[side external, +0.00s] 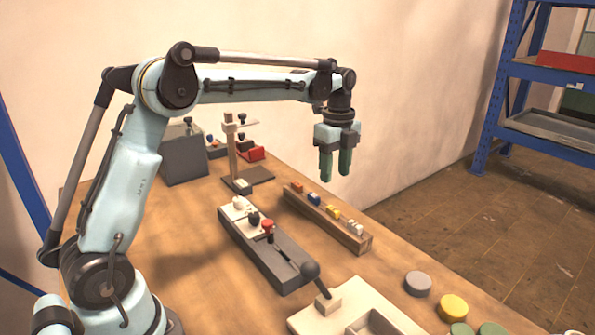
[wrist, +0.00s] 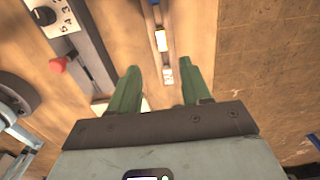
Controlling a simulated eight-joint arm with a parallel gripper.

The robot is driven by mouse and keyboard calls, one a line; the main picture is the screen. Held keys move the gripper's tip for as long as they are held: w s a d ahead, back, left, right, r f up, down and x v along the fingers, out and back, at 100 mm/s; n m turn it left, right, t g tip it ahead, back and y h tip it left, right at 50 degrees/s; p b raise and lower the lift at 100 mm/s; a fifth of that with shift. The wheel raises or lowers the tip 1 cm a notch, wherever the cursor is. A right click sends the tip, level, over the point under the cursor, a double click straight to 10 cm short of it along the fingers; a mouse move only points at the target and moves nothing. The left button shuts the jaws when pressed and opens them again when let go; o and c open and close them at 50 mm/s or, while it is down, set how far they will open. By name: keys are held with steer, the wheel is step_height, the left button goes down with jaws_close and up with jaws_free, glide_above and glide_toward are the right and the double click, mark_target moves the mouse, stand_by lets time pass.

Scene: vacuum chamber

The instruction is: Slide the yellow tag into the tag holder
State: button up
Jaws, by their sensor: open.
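In the wrist view the yellow piece (wrist: 161,40) shows ahead of the fingertips, with a pale face. A white piece (wrist: 168,74) lies between the fingers in that view. My gripper (side external: 336,168) hangs above the rack with its green fingers pointing down, empty. The wrist view shows the two fingers (wrist: 162,78) well apart. I cannot tell which thing is the tag holder.
A grey panel (side external: 280,270) with a red knob and a black-knobbed lever stands left of the rack. A wooden stand (side external: 232,160) is behind it. A cream tray (side external: 310,318) and several round discs (side external: 418,282) are in front. The air around my gripper is clear.

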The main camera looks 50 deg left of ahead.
mark_target(333, 208)
step_height(333, 208, down, 10)
steer(key=shift+w+f, duration=0.15)
steer(key=shift+f, duration=0.05)
stand_by(0.4)
steer(key=shift+c, duration=0.5)
jaws_close()
